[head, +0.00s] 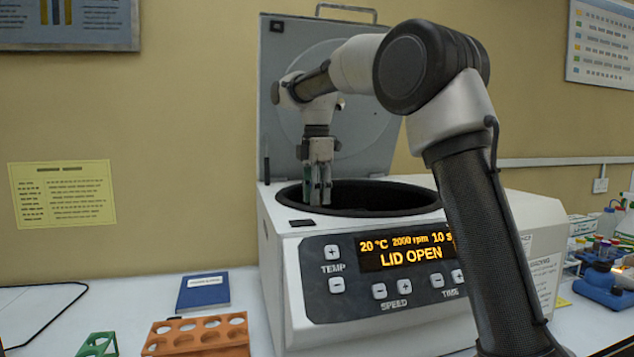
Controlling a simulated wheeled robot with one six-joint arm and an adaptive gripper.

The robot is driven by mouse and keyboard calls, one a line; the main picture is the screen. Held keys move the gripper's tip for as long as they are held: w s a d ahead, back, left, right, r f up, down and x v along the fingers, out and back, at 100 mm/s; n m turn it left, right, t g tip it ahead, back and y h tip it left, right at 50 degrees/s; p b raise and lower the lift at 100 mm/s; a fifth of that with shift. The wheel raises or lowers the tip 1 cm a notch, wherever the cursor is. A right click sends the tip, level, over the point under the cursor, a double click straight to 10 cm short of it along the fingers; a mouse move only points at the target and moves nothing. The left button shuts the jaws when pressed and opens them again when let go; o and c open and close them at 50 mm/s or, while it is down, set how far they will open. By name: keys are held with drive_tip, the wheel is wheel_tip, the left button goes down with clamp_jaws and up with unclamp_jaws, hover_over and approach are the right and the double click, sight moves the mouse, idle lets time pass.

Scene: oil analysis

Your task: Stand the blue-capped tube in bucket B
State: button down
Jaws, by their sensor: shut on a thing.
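The white centrifuge (290,265) stands on the bench with its lid (370,115) raised, and its panel reads LID OPEN. My gripper (319,197) points down at the left part of the dark open bowl (385,197), its fingertips at about rim height or just inside. It is shut on a slim thing, seen only as a small greenish strip between the fingers, apparently the tube. Its blue cap cannot be made out. Bucket B and the inside of the bowl are hidden by the front rim.
An orange rack (180,349) with round holes and a green rack (97,346) stand at the front left. A blue book (204,291) lies behind them. Racked tubes and a blue device (605,288) stand at the far right. The raised lid stands close behind my gripper.

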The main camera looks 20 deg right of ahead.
drive_tip(key=shift+f, duration=2.5)
drive_tip(key=c, duration=1.1)
unclamp_jaws()
